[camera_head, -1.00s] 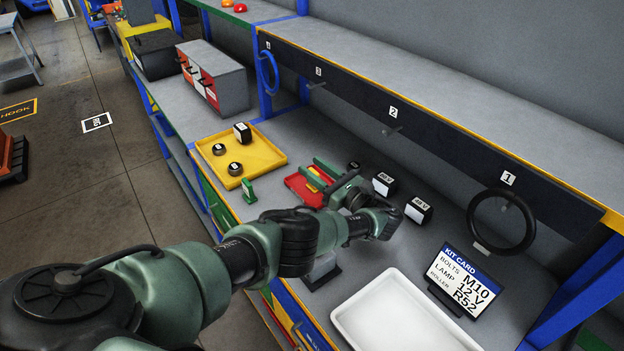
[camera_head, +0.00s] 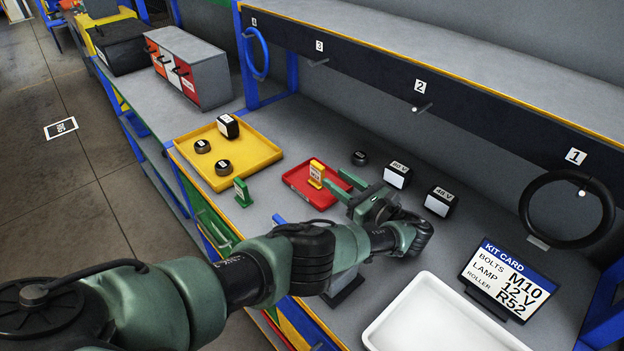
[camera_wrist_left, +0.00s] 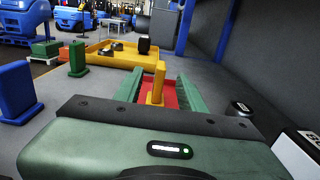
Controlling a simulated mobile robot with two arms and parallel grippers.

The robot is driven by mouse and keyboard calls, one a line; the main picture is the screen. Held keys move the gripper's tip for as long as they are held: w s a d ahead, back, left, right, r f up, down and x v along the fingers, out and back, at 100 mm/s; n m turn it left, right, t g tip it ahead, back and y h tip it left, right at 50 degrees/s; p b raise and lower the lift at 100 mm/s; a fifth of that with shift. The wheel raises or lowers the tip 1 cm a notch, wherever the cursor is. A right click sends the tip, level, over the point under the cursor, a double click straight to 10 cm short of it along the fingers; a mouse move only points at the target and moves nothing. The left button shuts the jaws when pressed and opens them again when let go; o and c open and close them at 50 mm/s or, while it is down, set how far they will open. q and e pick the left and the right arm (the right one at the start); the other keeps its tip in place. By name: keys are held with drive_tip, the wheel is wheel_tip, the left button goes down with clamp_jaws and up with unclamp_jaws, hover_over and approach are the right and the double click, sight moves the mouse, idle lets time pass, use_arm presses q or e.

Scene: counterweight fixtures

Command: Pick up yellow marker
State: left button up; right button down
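The yellow marker (camera_head: 317,174) stands upright on the red tray (camera_head: 299,186), with a small label on its face. In the left wrist view the yellow marker (camera_wrist_left: 157,85) stands between the two green fingers, towards their far ends, with a gap on each side. My left gripper (camera_head: 342,183) is open, its fingers low over the right part of the red tray and pointing at the marker. The lower part of the marker's base is partly hidden in the wrist view. My right gripper is in neither view.
A green marker (camera_head: 242,192) stands left of the red tray. A yellow tray (camera_head: 262,154) with black pieces lies behind it. A black puck (camera_head: 359,158) and two labelled boxes (camera_head: 397,174) stand to the right. A white tray (camera_head: 372,335) and a kit card (camera_head: 508,275) are nearer.

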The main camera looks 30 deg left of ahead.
sight(324, 171)
use_arm(q)
drive_tip(key=a, duration=0.1)
drive_tip(key=w+a+f, duration=0.1)
drive_tip(key=shift+a, duration=0.3)
drive_tip(key=shift+w+a+r+b, duration=0.15)
drive_tip(key=shift+a+b, duration=0.15)
drive_tip(key=shift+a, duration=0.15)
drive_tip(key=b+x, duration=0.1)
drive_tip(key=x, duration=0.3)
drive_tip(key=shift+w+a, duration=0.2)
drive_tip(key=shift+a, duration=0.15)
drive_tip(key=shift+d, duration=0.1)
drive_tip(key=shift+c, duration=0.7)
clamp_jaws()
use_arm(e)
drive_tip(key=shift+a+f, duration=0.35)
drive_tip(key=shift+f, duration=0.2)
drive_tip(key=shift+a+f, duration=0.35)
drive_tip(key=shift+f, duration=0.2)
